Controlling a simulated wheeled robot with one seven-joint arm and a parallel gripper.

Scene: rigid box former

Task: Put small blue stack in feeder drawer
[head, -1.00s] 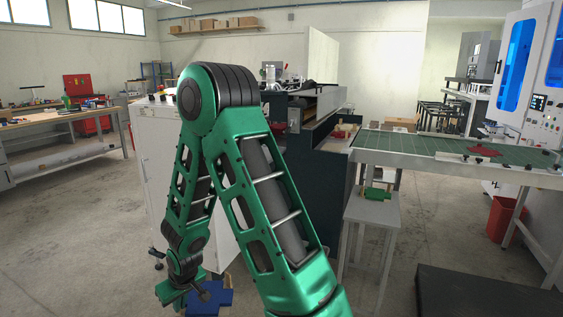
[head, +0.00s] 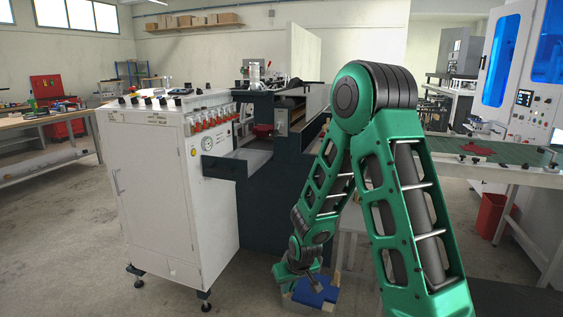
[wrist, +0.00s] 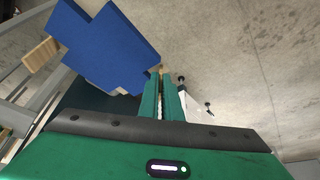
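The small blue stack (head: 318,291) is a flat blue cross-like piece with pale wooden bits at its edges. It also shows large at the upper left of the wrist view (wrist: 105,45). My gripper (head: 290,277) is shut on its edge, and the green fingers (wrist: 163,92) are close together there. The stack hangs low in front of the dark box former machine (head: 268,205). A grey tray-like drawer (head: 238,163) projects from the machine's left side; I cannot tell for sure that it is the feeder drawer. My arm hides part of the machine.
A white cabinet (head: 158,195) with a gauge and red fittings stands left of the machine, close to the grey drawer. A green-topped conveyor table (head: 505,158) and a red bin (head: 490,214) are at right. The floor at left is open.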

